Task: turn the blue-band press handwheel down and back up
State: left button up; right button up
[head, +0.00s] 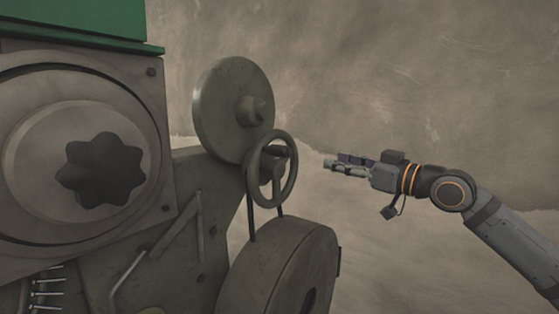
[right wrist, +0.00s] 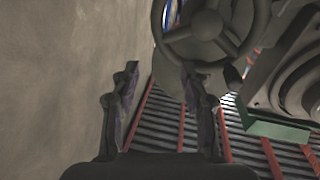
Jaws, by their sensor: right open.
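A grey-green handwheel (head: 293,180) with a dark knob stands on the press (head: 190,235) in the middle of the head view. A spoked wheel, apparently the same handwheel (right wrist: 246,20), shows at the top of the right wrist view. No blue band shows on the press in the head view. My right gripper (head: 328,164) is to the right of the handwheel, pointing at it, with a gap between them. In the right wrist view its two fingers (right wrist: 160,85) are apart with nothing between them. My left gripper is not in view.
A large round disc (head: 225,110) is behind the handwheel, and a drum (head: 265,265) is below it. A green cover (head: 70,22) tops the machine at left. A plain wall (head: 420,80) is behind. The space around my right arm looks clear.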

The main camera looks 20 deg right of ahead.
aim_at(288, 149)
jog(key=s+a+r+n+g+y, duration=0.2)
jog(key=s+a+r+n, duration=0.1)
jog(key=s+a, duration=0.5)
jog(key=p+x, duration=0.2)
jog(key=p, duration=0.4)
jog(key=p+x, duration=0.2)
jog(key=p, duration=0.4)
jog(key=r+p+x, duration=0.1)
jog(key=p+x, duration=0.1)
jog(key=p, duration=0.4)
jog(key=shift+w+a, duration=0.15)
jog(key=shift+w, duration=0.2)
jog(key=shift+p+x, duration=0.95)
jog(key=shift+p, duration=0.25)
jog(key=shift+w+a+f+p, duration=0.2)
jog(key=shift+w+a+p, duration=0.05)
jog(key=shift+w+a, duration=0.2)
jog(key=shift+w+a+f+p, duration=0.15)
jog(key=shift+w+a+p, duration=0.1)
jog(key=shift+w+a, duration=0.2)
grip_shut()
